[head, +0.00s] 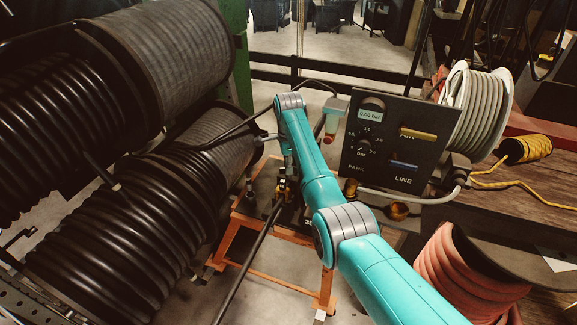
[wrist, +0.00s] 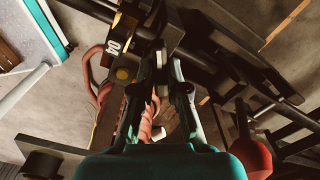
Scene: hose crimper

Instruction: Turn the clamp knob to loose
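My gripper (wrist: 168,66) shows in the wrist view with its two dark fingers apart. The gap between them looks empty, with pinkish hose and floor behind it. I cannot tell for sure which part is the clamp knob. A red rounded part (wrist: 253,158) is at the lower right of the wrist view, apart from the fingers. In the head view my teal arm reaches over the orange stand (head: 262,226), and the arm hides my gripper and much of the fixture there.
A black control panel (head: 385,150) with a dial and a 0.00 bar display stands right of my arm. Large black hose reels (head: 125,215) crowd the left. A white hose reel (head: 478,105) and a red coil (head: 465,270) are at the right. A dark rod crosses before the stand.

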